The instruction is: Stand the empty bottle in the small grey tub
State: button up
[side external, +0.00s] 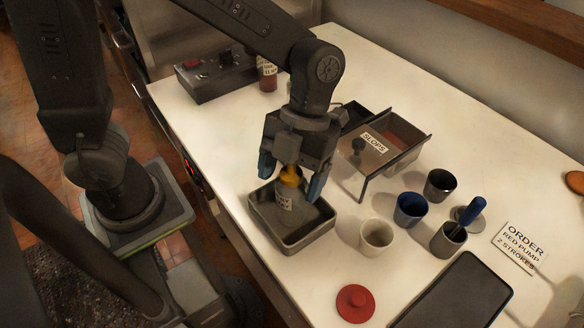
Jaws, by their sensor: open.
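A labelled bottle (285,200) with a yellow-orange top stands, looking upright, inside the small grey tub (292,247). Whether it is empty cannot be seen. My gripper (291,178) is directly above the tub, pointing down. Its blue-tipped fingers are open, one on each side of the bottle's top, with gaps visible. The gripper body partly covers the bottle's upper end.
A box marked SLOPS (373,143) stands right of the gripper. Several cups, including a white one (376,238) and a blue one (410,209), stand further right. A red lid (355,303) lies in front. Another bottle (268,78) stands by a dark control box (215,77).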

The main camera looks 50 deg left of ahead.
jog(key=v, duration=1.2)
jog(key=s+a+n+t+y, duration=0.1)
jog(key=s+a+n+t, duration=0.2)
jog(key=n, duration=1.2)
jog(key=s+a+f+n+t, duration=0.1)
jog(key=s+a+n+t, duration=0.3)
jog(key=a+n, duration=0.7)
jog(key=n+t, duration=0.2)
jog(key=n, duration=0.3)
jog(key=shift+s+f+n+t+y, duration=0.25)
jog(key=shift+f+n+t+y, duration=0.05)
jog(key=shift+f+t+y, duration=0.1)
jog(key=shift+d, duration=0.1)
